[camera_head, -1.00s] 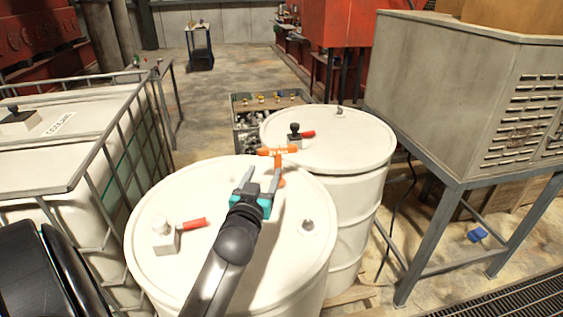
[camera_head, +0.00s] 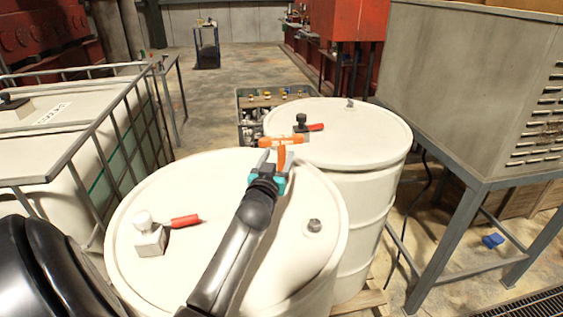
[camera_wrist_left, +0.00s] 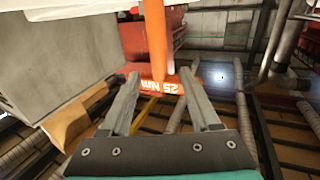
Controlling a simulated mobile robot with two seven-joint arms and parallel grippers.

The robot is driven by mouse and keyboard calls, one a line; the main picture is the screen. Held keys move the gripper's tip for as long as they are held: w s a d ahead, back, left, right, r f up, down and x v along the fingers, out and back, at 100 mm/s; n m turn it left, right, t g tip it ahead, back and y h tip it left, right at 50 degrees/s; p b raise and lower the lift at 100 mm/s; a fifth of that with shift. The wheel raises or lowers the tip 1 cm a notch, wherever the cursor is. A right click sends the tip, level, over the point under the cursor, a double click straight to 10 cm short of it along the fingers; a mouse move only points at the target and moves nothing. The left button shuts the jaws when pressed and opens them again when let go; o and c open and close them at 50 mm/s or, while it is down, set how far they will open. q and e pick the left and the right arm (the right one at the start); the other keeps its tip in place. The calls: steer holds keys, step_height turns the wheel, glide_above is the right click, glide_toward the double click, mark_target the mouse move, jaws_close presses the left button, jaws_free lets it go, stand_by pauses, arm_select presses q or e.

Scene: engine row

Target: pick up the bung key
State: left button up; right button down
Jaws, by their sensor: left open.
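The bung key is an orange T-shaped tool (camera_head: 281,141) with a crossbar at the top and a stem below, standing at the far edge of the near white drum (camera_head: 190,265). My left gripper (camera_head: 272,161) is open just in front of the stem, with nothing held. In the left wrist view the key (camera_wrist_left: 157,40) shows its stem and a bar marked "25 Nm", beyond and between the spread fingers (camera_wrist_left: 160,78). The key's lower end is partly hidden by the gripper in the head view. My right gripper is not in view.
The near drum carries a valve with a red handle (camera_head: 186,221) and a small bung (camera_head: 314,226). A second white drum (camera_head: 370,140) stands right behind, with another red-handled valve. A caged tank (camera_head: 60,150) is at left, a grey cabinet (camera_head: 460,80) at right.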

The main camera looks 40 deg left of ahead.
mark_target(284, 142)
arm_select(q)
steer(key=shift+b+x, duration=0.35)
steer(key=shift+x, duration=3.55)
jaws_close()
steer(key=shift+r, duration=0.1)
